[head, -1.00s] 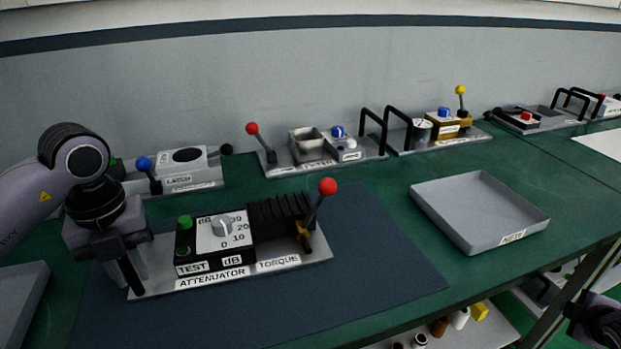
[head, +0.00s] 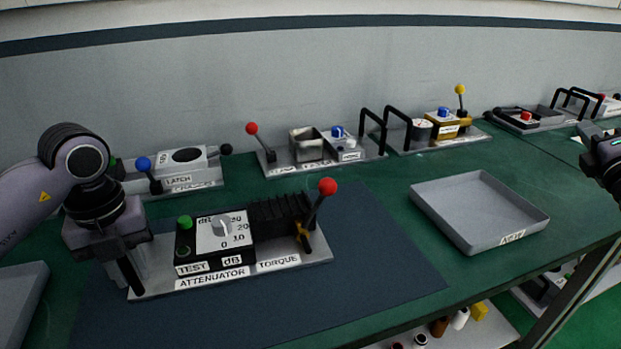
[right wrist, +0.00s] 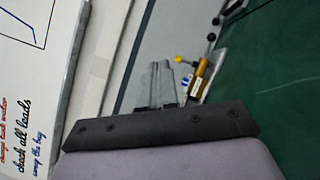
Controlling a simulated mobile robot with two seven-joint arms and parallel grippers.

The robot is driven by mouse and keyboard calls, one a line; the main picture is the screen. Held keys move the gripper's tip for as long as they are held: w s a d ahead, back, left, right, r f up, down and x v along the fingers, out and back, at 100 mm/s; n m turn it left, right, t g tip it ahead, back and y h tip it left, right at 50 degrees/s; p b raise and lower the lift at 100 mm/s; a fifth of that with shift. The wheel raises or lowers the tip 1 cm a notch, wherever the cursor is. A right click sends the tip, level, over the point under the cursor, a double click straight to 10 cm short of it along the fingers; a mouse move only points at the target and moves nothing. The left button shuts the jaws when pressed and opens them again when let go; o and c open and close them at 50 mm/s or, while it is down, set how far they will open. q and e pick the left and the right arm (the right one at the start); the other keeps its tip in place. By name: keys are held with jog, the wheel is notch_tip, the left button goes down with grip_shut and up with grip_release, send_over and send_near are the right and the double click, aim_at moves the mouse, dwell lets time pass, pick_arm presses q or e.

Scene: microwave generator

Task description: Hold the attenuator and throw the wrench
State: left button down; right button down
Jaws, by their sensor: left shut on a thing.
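The attenuator (head: 222,232) is a plate-mounted unit on the dark mat, with a dial, a green TEST button and a ribbed black block. A lever with a red ball (head: 328,187) stands over its TORQUE label, leaning right; I take it as the wrench. My left gripper (head: 130,280) is shut on the left end of the attenuator's base plate. My right gripper (head: 606,160) is at the right edge of the head view, far from the attenuator and partly cut off. In the right wrist view its fingers (right wrist: 164,88) are close together with nothing visible between them.
An empty grey tray (head: 480,212) lies right of the mat. Along the wall stand the latch unit (head: 185,170), a red-knobbed lever unit (head: 320,155) and a yellow-knobbed unit (head: 440,130). Another tray (head: 20,300) is at the left edge. The mat's right part is clear.

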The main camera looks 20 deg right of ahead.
jog(key=w+a+r+n+t+y, duration=0.1)
jog(key=w+a+r+n+y, duration=0.15)
jog(key=a+n+y, duration=0.45)
jog(key=w+a+r+n+t+y, duration=0.1)
jog(key=w+a+r+n+y, duration=0.15)
jog(key=a+n+y, duration=0.45)
jog(key=w+a+r+n+t+y, duration=0.1)
jog(key=a+r+n+y, duration=0.35)
jog(key=a, duration=0.45)
jog(key=a+f+n+g+y, duration=0.2)
jog(key=a+n+g+y, duration=0.3)
jog(key=a+n+g, duration=0.55)
jog(key=w+a+f+n+g+h, duration=0.1)
jog(key=a+f+n+g+h, duration=0.2)
jog(key=a+f, duration=1)
jog(key=shift+w+a+f+n+g+h, duration=0.3)
jog(key=shift+w+f+g+h, duration=0.1)
jog(key=shift+f+h, duration=0.3)
jog(key=shift+a, duration=0.1)
jog(key=shift+r, duration=0.2)
